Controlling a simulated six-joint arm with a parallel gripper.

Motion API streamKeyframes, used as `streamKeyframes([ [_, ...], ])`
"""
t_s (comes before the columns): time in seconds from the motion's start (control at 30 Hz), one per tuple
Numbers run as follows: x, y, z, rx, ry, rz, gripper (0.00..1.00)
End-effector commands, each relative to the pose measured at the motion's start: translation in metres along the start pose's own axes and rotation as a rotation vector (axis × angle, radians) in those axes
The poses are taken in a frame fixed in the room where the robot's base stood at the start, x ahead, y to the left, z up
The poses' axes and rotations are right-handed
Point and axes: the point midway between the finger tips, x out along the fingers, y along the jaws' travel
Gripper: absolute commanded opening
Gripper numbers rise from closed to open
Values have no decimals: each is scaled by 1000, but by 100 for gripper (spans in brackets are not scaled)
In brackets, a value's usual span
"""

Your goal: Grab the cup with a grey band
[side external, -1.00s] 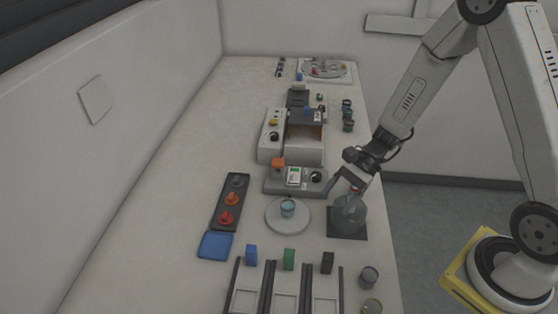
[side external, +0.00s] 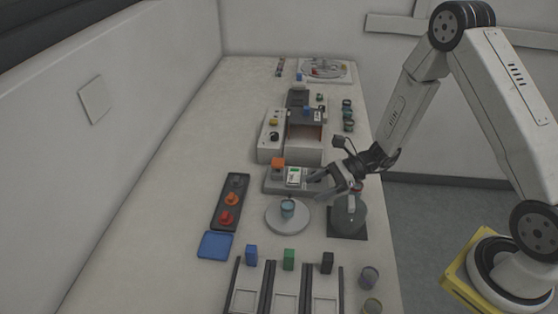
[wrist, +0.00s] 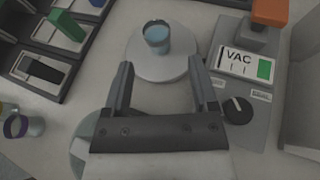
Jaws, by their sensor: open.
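A small blue cup (side external: 288,208) with a dark grey band near its rim stands upright on a pale round plate (side external: 273,222). The cup also shows in the wrist view (wrist: 158,42), at the top middle, on the round plate (wrist: 141,70). My gripper (wrist: 160,70) is open and empty, with its fingers pointing at the cup and apart from it. In the side view my gripper (side external: 325,186) is above and to the right of the cup, near the grey control box.
A glass jar (side external: 349,217) stands on a dark square right of the plate. The VAC control box (wrist: 246,75) with a knob and orange block is beside the plate. Two other cups, one purple-banded (side external: 369,277), stand at the front right.

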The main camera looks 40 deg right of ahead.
Motion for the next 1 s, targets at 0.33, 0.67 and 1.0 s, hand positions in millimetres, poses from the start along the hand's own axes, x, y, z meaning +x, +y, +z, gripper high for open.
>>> streamKeyframes([
  [0.33,44,1,0,-1,2,3,75],
  [0.67,53,0,0,0,1,1,75],
  [1.0,78,1,-1,-1,2,4,75],
])
